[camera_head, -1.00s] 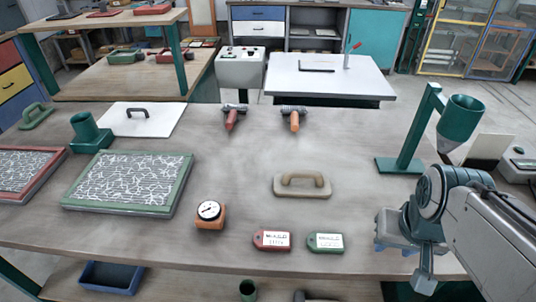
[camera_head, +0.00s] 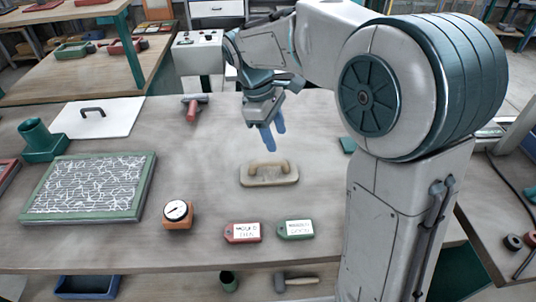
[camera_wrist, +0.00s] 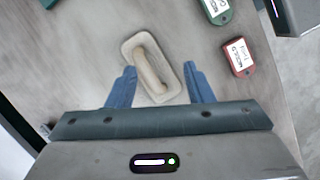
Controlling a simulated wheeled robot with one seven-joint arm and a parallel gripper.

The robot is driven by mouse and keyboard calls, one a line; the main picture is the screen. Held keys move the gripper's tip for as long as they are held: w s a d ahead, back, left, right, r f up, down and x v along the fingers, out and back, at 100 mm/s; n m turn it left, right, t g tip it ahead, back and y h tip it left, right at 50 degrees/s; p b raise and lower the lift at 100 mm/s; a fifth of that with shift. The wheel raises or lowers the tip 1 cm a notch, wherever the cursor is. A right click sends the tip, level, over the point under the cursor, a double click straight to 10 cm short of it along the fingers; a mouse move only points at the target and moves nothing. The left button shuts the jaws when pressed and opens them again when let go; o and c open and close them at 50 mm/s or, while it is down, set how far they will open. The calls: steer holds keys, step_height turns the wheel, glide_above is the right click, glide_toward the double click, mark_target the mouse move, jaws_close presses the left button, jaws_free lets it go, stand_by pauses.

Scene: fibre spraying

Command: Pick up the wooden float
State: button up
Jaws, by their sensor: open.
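The wooden float (camera_head: 269,178) is a pale beige board with an arched handle on top. It lies flat on the workbench, handle up, in the middle of the head view. My gripper (camera_head: 273,140) is above and behind it, with its blue fingers pointing down and apart. In the wrist view the float (camera_wrist: 152,66) lies ahead of the fingers, tilted in the picture, and its near end shows between the two fingertips of my gripper (camera_wrist: 160,75). The jaws are open and empty, and no contact shows.
A red tag (camera_head: 243,233) and a green tag (camera_head: 295,230) lie in front of the float. A dial gauge (camera_head: 177,214) and a green-framed fibre panel (camera_head: 88,188) are to the left. A red-handled tool (camera_head: 191,108) lies behind. The bench (camera_head: 215,150) around the float is clear.

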mark_target(268, 162)
steer(key=w+a+f+n+g+h, duration=0.1)
steer(key=w+a+f+n+h, duration=0.15)
steer(key=w+a+n, duration=0.4)
steer(key=shift+m+y, duration=0.25)
steer(key=shift+y, duration=0.2)
steer(key=x, duration=0.5)
steer(key=p+x, duration=0.1)
steer(key=x, duration=0.2)
steer(key=shift+w+f, duration=0.2)
steer(key=shift+f, duration=0.15)
steer(key=shift+p+x, duration=0.55)
steer(key=shift+x, duration=2.1)
steer(key=shift+s+r, duration=0.1)
jaws_close()
